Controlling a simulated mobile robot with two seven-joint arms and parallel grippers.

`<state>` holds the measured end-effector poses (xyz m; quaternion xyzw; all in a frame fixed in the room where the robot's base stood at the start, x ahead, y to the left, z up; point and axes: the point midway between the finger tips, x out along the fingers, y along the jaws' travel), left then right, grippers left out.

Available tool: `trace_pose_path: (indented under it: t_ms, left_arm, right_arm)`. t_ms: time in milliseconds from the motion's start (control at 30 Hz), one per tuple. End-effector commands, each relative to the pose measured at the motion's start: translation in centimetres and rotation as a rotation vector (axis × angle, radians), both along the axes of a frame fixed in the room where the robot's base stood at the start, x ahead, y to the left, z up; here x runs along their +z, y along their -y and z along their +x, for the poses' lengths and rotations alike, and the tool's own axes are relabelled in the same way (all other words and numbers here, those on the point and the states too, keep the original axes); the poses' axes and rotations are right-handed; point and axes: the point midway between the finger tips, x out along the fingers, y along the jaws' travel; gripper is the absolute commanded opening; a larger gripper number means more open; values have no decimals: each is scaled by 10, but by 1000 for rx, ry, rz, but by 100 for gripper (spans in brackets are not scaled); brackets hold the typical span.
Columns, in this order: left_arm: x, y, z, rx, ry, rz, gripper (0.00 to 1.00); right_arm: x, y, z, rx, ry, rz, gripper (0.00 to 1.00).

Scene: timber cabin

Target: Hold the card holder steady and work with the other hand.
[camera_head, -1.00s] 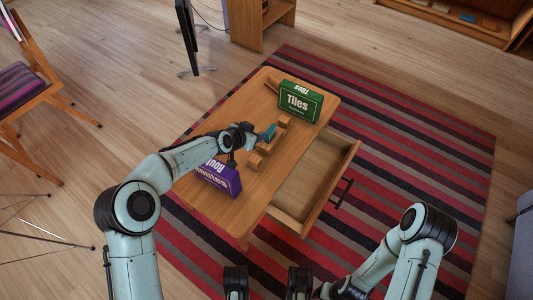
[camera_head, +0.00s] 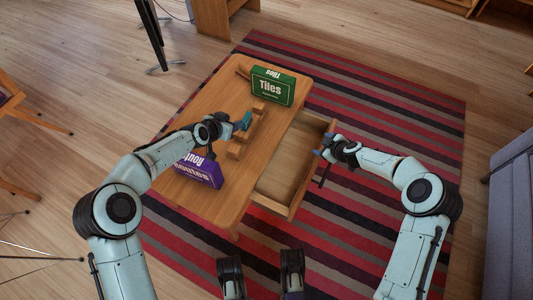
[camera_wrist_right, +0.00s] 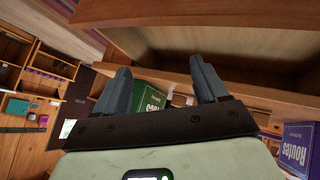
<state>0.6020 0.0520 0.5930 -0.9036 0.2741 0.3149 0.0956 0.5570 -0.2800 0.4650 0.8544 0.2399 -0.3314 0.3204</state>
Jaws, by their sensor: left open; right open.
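The wooden card holder (camera_head: 236,149) lies on the low table (camera_head: 215,100), partly hidden by my left gripper. My left gripper (camera_head: 243,122) is open, with its blue fingers at the middle of the holder; I cannot tell whether they touch it. My right gripper (camera_head: 320,153) is open beside the front of the pulled-out drawer (camera_head: 283,172), near its dark handle (camera_head: 323,177). In the right wrist view, the open fingers (camera_wrist_right: 165,85) point toward a wooden drawer edge. No object shows clearly held between them.
A green Tiles box (camera_head: 273,87) stands at the far end of the table. A purple Routes box (camera_head: 200,170) sits at the near left, beside my left forearm. The drawer looks empty. Striped rug (camera_head: 400,115) surrounds the table; a grey sofa (camera_head: 510,200) is at the right.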

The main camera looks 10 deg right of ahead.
Motion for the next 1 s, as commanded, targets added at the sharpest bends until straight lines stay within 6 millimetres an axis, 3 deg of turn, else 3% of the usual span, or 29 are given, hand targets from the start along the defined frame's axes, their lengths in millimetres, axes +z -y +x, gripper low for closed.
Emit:
trace_pose_path:
  t_ms: [33,100,200,300,400,667,1000]
  left_arm:
    - [0,0,0,0,0,0,43]
    - [0,0,0,0,0,0,43]
    - [0,0,0,0,0,0,43]
    - [0,0,0,0,0,0,43]
    - [0,0,0,0,0,0,43]
    - [0,0,0,0,0,0,43]
    - [0,0,0,0,0,0,43]
  right_arm:
    - [-6,-30,-3,54,-12,73,72]
    - [-6,-72,-8,126,-20,174,72]
    - [1,-125,-18,216,-25,317,72]
    - [13,-168,-28,291,-21,446,72]
    - [28,-197,-35,347,-10,544,72]
    - [44,-228,-40,403,7,641,72]
    - [22,-275,-14,403,6,638,72]
